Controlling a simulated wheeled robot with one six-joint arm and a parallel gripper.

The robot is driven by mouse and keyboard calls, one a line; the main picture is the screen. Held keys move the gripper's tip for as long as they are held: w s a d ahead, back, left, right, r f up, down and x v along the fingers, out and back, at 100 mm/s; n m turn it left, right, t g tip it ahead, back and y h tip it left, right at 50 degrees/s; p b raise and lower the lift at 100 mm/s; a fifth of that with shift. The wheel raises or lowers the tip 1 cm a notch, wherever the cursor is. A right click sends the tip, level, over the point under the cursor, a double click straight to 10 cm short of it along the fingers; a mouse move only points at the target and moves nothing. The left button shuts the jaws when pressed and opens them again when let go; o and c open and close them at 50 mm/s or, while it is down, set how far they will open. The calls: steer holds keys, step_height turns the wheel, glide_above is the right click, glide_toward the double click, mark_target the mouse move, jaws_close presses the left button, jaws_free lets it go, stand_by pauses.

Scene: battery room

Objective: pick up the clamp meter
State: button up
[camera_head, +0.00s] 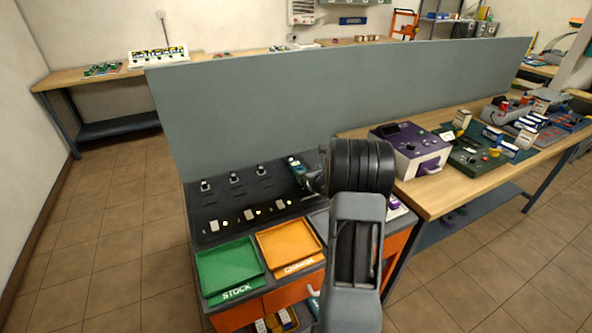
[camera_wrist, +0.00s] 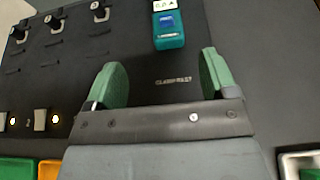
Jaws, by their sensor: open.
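The clamp meter is a teal device with a pale screen; in the wrist view the clamp meter (camera_wrist: 168,30) lies on the black panel at the top, its upper end cut off by the frame edge. In the head view the clamp meter (camera_head: 295,163) shows at the panel's back right, close to my gripper. My gripper (camera_wrist: 161,75) is open and empty, its two green fingers apart. The meter is beyond the fingertips, roughly in line with the gap and not between them. In the head view my arm hides most of my gripper.
Several black switches (camera_head: 234,177) stand on the panel left of the meter. Green STOCK (camera_head: 228,271) and orange CHARGE (camera_head: 289,246) trays lie in front. A grey partition (camera_head: 300,108) rises behind. A purple-sided box (camera_head: 409,149) stands on the wooden table at right.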

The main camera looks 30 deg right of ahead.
mark_target(299, 166)
steer(key=p+x, duration=0.1)
steer(key=x, duration=0.6)
steer(key=shift+d+p+x, duration=0.2)
steer(key=shift+p+x, duration=0.45)
steer(key=shift+x, duration=0.75)
steer(key=shift+d+p+x, duration=0.2)
steer(key=shift+p+x, duration=0.4)
steer(key=shift+x, duration=0.8)
steer(key=c, duration=1.1)
steer(key=shift+r, duration=0.1)
steer(key=shift+c, duration=0.2)
